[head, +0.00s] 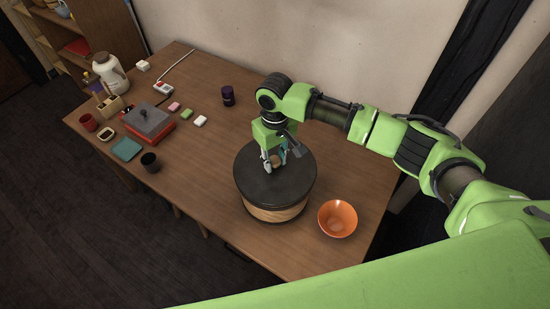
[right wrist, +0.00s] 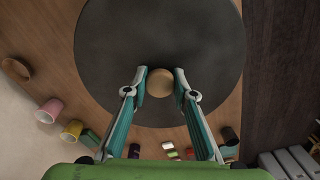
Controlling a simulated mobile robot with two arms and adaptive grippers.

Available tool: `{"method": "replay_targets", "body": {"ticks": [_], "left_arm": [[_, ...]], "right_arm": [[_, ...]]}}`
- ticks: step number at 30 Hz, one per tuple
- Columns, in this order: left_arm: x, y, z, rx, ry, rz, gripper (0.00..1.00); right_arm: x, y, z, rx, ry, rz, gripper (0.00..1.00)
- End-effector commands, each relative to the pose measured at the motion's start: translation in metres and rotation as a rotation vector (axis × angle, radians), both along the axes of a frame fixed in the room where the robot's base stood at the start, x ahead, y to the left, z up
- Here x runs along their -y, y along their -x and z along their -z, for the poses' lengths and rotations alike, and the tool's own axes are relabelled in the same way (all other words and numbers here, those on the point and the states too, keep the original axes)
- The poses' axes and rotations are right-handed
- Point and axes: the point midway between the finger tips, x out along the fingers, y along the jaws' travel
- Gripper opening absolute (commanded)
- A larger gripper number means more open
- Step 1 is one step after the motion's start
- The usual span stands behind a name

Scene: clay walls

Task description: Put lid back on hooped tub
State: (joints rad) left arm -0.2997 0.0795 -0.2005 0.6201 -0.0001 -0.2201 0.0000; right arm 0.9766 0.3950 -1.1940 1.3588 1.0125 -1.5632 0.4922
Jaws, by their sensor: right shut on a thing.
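The lid (head: 258,180) is a wide dark disc with a round wooden knob. It lies roughly level over the hooped tub (head: 275,213), whose pale wooden side shows below the lid's front edge. The tub's rim is hidden, so I cannot tell whether the lid rests on it or hangs just above. My right gripper (head: 273,166) points down at the middle of the lid and is shut on its knob. In the right wrist view the knob (right wrist: 160,82) sits between the two fingertips, and the lid (right wrist: 150,35) hides the tub. My left gripper is not in view.
An orange bowl (head: 337,219) stands close to the tub's right. A dark purple jar (head: 228,95) stands behind it. A red box with a grey lid (head: 149,121), a jug (head: 110,74) and small items crowd the table's left. Table between is clear.

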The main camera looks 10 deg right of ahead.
Motion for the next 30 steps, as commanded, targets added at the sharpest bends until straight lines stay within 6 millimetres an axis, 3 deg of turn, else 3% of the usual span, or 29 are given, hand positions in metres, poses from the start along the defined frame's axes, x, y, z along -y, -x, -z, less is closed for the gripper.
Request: {"method": "replay_targets", "body": {"ticks": [11,12,14,21,24,30], "left_arm": [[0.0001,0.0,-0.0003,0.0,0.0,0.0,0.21],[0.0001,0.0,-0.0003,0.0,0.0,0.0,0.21],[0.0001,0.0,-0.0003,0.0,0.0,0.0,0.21],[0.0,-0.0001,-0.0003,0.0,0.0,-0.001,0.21],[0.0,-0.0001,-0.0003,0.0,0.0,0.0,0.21],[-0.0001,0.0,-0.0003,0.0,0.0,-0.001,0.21]], "right_arm": [[-0.0001,-0.0001,0.0,0.0,0.0,0.0,0.0],[-0.0001,-0.0001,-0.0001,0.0,0.0,0.0,0.3],[-0.0001,-0.0001,-0.0001,0.0,0.0,0.0,0.44],[0.0,0.0001,0.0,0.0,0.0,0.0,0.44],[0.0002,0.0003,0.0005,-0.001,0.0,0.0,0.61],[0.0003,0.0003,0.0004,-0.001,0.0,0.0,0.61]]}}
